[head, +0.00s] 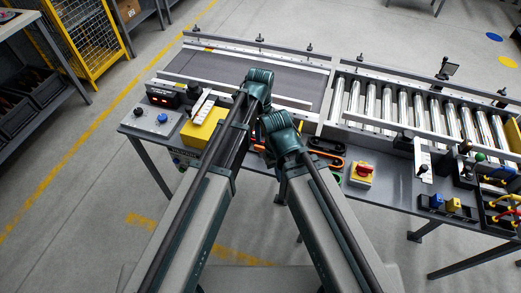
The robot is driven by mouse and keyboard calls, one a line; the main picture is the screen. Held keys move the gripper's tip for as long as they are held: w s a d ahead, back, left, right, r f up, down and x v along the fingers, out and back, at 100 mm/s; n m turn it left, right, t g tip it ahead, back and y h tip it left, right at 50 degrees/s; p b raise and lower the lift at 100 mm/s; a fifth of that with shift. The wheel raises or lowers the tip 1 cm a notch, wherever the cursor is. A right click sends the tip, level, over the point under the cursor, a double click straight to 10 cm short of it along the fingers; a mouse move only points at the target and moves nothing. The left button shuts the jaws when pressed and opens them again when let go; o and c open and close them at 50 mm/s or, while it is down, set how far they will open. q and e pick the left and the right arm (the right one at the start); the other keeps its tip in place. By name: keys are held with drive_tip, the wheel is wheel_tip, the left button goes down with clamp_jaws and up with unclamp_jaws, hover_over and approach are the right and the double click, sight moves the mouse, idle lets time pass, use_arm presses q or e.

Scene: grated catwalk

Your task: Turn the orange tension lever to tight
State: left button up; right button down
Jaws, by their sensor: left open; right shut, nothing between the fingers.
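An orange part (333,163), apparently a lever or handle, lies along the bench front right of my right arm, beside dark fittings. A smaller bit of orange (259,148) shows between my two arms. I cannot tell which is the tension lever or how it is set, since my arms cover much of this area. My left gripper (258,82) is open, over the belt's near side; its fingers are hardly visible. My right gripper (276,122) is shut and empty, lower and slightly right, above the bench front. I see no contact with the orange parts.
A dark belt conveyor (285,88) and a roller conveyor (400,103) stand behind. A yellow box (203,130) and a control panel (154,120) are left. A red-and-yellow switch (363,173) is right, with several coloured connectors (453,205) farther right.

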use_arm(q)
wheel_tip(320, 180, down, 7)
drive_tip(key=b, duration=0.6)
clamp_jaws()
